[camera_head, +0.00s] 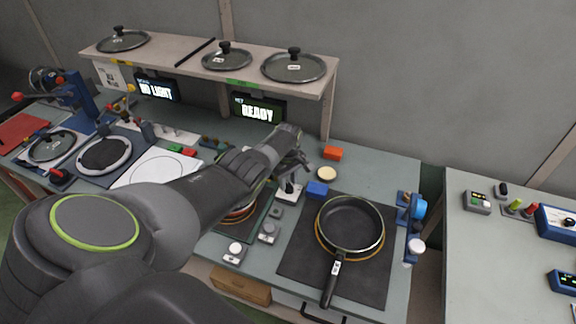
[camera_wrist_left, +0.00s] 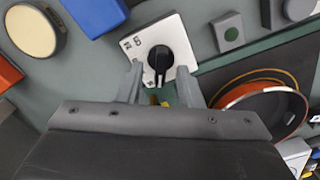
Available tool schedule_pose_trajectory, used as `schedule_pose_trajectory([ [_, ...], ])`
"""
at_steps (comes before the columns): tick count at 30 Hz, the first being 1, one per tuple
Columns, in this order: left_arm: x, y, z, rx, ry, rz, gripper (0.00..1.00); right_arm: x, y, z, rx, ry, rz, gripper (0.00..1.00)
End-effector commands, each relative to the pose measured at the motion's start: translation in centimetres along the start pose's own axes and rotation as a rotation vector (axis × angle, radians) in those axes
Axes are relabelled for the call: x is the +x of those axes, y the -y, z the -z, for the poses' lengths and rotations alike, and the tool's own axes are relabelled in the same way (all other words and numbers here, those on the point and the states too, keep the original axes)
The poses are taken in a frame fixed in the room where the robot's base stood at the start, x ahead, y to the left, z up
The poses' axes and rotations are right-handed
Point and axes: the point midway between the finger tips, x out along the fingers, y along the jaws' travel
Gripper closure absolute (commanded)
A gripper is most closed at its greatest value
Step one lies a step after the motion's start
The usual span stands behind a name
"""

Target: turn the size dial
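The size dial is a black knob on a white plate. In the left wrist view the knob (camera_wrist_left: 160,58) sits near the top middle, its pointer aimed down towards my gripper, with markings on the plate's left side. In the head view the dial plate (camera_head: 288,193) shows just below my left gripper (camera_head: 295,162). My left gripper (camera_wrist_left: 159,72) is open, with one finger on each side of the knob's near end. I cannot tell whether the fingers touch the knob or the plate. My right gripper is not in view.
A blue block (camera_head: 317,188), cream disc (camera_head: 327,174) and orange block (camera_head: 332,153) stand close by the dial. A frying pan (camera_head: 350,225) lies on a dark mat to the right. A reddish pan (camera_wrist_left: 262,100) is near the gripper. A shelf (camera_head: 170,60) with lids runs behind.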

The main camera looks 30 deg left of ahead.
Motion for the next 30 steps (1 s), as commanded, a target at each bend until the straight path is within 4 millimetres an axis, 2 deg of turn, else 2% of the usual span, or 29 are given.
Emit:
schedule_pose_trajectory([
  [6,-3.3,0.0,0.1,0.001,-0.002,-0.002,0.67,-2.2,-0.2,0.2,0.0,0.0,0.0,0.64],
  [12,-6.1,0.0,0.0,0.001,-0.002,-0.002,0.67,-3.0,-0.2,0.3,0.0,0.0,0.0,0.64],
  [23,-11.7,0.0,0.1,0.001,-0.004,-0.004,0.67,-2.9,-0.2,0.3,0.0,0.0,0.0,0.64],
  [30,-15.4,-0.1,0.1,0.0,-0.004,-0.005,0.67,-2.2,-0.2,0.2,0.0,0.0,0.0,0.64],
])
